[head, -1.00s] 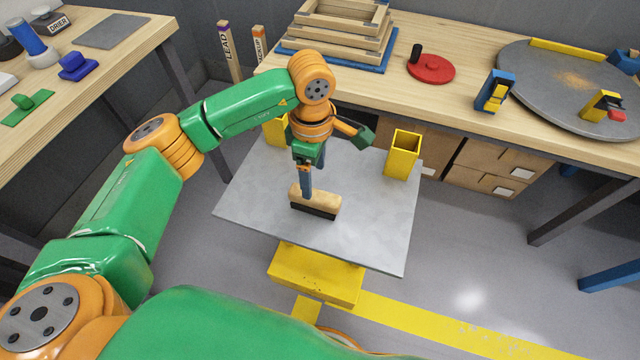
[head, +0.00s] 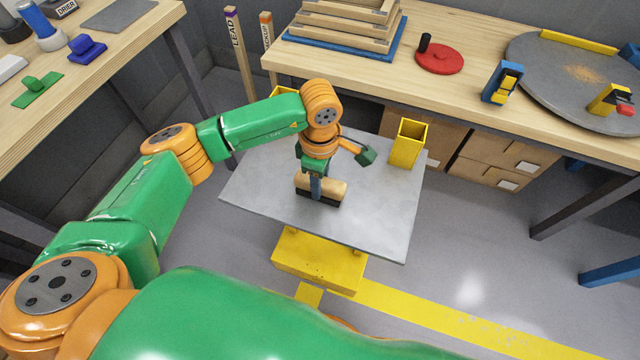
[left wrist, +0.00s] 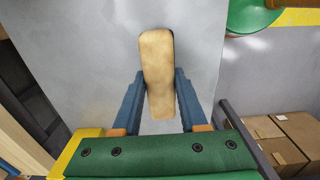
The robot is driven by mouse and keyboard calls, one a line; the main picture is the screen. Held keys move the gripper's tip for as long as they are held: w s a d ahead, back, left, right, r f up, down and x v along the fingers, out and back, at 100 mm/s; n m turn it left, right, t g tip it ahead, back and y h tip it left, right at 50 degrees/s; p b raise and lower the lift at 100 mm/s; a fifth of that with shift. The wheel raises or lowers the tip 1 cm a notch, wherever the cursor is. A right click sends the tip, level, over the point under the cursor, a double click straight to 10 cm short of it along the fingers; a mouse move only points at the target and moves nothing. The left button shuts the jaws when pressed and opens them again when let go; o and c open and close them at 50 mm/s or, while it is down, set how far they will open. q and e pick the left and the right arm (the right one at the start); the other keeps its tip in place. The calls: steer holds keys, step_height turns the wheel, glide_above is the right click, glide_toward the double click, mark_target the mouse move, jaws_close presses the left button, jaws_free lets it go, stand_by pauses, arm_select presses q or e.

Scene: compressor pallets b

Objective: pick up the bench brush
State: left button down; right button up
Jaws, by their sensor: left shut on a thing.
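The bench brush has a tan wooden block with dark bristles below it. In the head view the brush (head: 331,189) is on or just above the grey metal plate (head: 258,185), bristles down; I cannot tell whether it touches the plate. My left gripper (head: 316,188) points down at it, with a blue finger across its near side. In the left wrist view the brush (left wrist: 158,62) lies between the two blue fingers of the left gripper (left wrist: 158,100), which is shut on it. My right gripper is not in view.
A yellow open box (head: 408,143) stands at the plate's back right corner, and another yellow box (head: 284,91) is partly behind my arm. A wooden bench (head: 470,85) with a red disc (head: 439,58) runs behind. The plate's front and right side are bare.

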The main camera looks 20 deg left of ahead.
arm_select(q)
step_height(320, 180, up, 3)
steer(key=shift+w+f, duration=0.1)
steer(key=d+r, duration=0.1)
steer(key=r, duration=0.1)
steer(key=s+d+r, duration=0.1)
steer(key=d+r, duration=0.3)
steer(key=shift+s+d+r, duration=0.15)
steer(key=shift+r, duration=0.25)
steer(key=s+d+r, duration=0.2)
steer(key=d+r, duration=0.1)
steer(key=d, duration=0.5)
steer(key=shift+d+r, duration=0.2)
